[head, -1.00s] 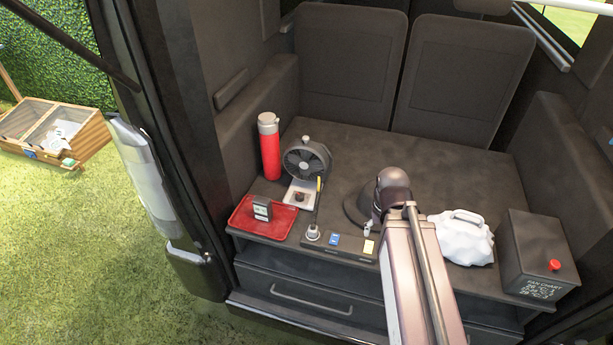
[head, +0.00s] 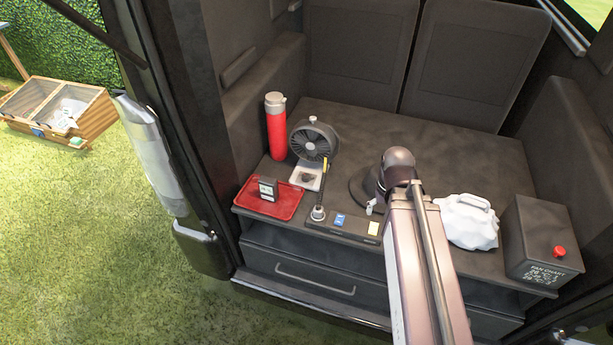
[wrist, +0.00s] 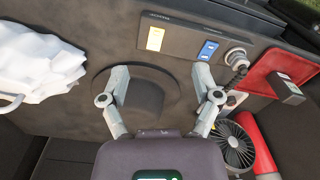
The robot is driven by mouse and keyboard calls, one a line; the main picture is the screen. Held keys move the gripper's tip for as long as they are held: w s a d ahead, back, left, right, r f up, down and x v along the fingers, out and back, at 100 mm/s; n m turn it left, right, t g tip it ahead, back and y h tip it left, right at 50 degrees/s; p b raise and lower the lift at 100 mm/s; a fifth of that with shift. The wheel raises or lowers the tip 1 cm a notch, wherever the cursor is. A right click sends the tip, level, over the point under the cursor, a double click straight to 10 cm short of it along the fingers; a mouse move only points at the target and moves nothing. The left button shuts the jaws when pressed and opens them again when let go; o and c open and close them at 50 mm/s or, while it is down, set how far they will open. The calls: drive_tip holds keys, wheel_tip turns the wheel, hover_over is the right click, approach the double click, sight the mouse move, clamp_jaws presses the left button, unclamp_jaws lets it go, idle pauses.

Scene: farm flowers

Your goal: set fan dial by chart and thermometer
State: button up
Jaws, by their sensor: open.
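The dark round fan (head: 314,146) stands at the back left of the deck, with a small pale knob (head: 313,119) on top. It also shows in the wrist view (wrist: 234,148). A small dark display device, seemingly the thermometer (head: 267,188), stands on the red tray (head: 286,207); its reading is too small to tell. The fan chart (head: 546,275) is white lettering on the front of a black box; its lines are only partly legible. My gripper (wrist: 161,88) is open and empty above a dark, hat-like round object (wrist: 143,97).
A red bottle (head: 276,130) stands left of the fan. A panel with blue (head: 340,220) and yellow (head: 373,228) tags runs along the front edge. A white crumpled bag (head: 467,222) and the black box (head: 532,238) with a red button stand right. The deck's back is clear.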

drive_tip(key=w+a+f+n+t+y+b, duration=0.1)
drive_tip(key=w+a+n, duration=0.25)
drive_tip(key=w, duration=0.25)
drive_tip(key=w+a+f+n+y+b, duration=0.1)
drive_tip(key=w+a+n, duration=0.2)
drive_tip(key=w+a, duration=0.3)
drive_tip(key=n+t+y+b, duration=0.1)
drive_tip(key=n+y+b, duration=0.1)
drive_tip(key=n, duration=0.4)
approach(306, 176)
drive_tip(key=v, duration=0.4)
drive_tip(key=shift+s+a+r, duration=0.15)
drive_tip(key=shift+r, duration=0.05)
drive_tip(key=shift+f+b, duration=0.2)
drive_tip(key=shift+b, duration=0.2)
drive_tip(key=b+x, duration=1.2)
drive_tip(key=x, duration=0.1)
drive_tip(key=shift+w+f, duration=0.2)
drive_tip(key=shift+w, duration=0.05)
clamp_jaws()
